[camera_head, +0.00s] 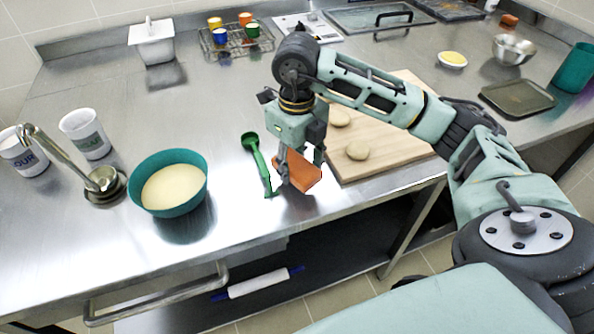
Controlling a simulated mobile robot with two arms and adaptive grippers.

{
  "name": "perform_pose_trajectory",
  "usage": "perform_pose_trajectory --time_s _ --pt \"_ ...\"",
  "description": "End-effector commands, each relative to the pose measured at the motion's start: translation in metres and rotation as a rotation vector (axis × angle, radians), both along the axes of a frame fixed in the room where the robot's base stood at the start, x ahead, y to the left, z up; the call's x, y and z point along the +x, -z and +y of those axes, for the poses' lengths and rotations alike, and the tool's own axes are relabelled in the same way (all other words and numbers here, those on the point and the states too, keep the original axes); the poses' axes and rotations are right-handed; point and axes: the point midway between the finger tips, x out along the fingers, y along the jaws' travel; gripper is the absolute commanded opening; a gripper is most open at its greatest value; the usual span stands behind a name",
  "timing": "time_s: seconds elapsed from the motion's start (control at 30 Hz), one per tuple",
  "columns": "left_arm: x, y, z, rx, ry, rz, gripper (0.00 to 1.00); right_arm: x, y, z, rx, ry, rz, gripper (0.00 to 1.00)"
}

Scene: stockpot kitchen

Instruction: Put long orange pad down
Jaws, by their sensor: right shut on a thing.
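A long orange pad (304,174) is at the front of the steel counter, just left of the wooden board. My right gripper (300,178) is shut on the pad from above. The pad looks tilted, and its lower edge is at or close to the counter surface; I cannot tell whether it touches. The gripper's fingers hide part of the pad. My left gripper is not in view.
A green spoon (257,160) lies just left of the pad. The wooden board (390,160) with dough pieces (358,150) is to the right. The counter's front edge is close.

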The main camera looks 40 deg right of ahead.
Motion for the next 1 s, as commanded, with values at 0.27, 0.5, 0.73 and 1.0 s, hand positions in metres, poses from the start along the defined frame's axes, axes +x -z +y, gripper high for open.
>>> perform_pose_trajectory --time_s 0.27,0.5,0.73,1.0 --pt "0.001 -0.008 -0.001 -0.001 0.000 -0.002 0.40 -0.001 0.035 -0.001 -0.001 0.000 0.003 0.18" --pt "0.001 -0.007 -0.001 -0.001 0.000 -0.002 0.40 0.000 0.036 -0.001 -0.001 -0.001 0.002 0.18" --pt "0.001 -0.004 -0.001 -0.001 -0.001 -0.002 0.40 0.000 0.039 -0.001 -0.001 -0.001 0.002 0.54" --pt "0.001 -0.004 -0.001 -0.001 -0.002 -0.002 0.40 -0.001 0.039 -0.001 -0.001 -0.001 0.002 0.65"
